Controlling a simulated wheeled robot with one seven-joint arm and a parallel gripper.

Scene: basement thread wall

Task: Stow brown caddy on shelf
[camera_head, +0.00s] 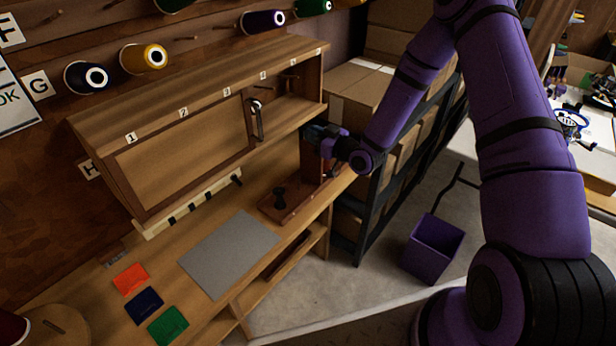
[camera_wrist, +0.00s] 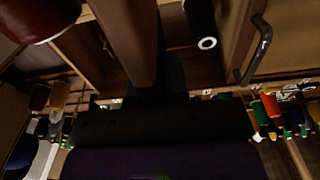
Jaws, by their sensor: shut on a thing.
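The brown caddy (camera_head: 312,162) shows in the head view as an upright reddish-brown panel at the right end of the bench. In the wrist view a brown upright piece (camera_wrist: 128,38) runs into the jaws. My gripper (camera_head: 318,136) is shut on it near its top; the jaws also show in the wrist view (camera_wrist: 155,85). A flat brown base (camera_head: 303,201) with a black knob-like piece lies below; I cannot tell whether it is joined to the panel. The shelf, a wooden cabinet (camera_head: 200,92) with numbered bays, stands behind and left. Its right bays look open.
A sliding panel (camera_head: 180,142) with a metal handle (camera_head: 257,118) covers the left bays. A grey mat (camera_head: 228,254) and coloured cards lie on the bench. Thread spools hang on the wall above. Cardboard boxes (camera_head: 360,85) on a rack stand close right; a purple bin (camera_head: 434,247) is on the floor.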

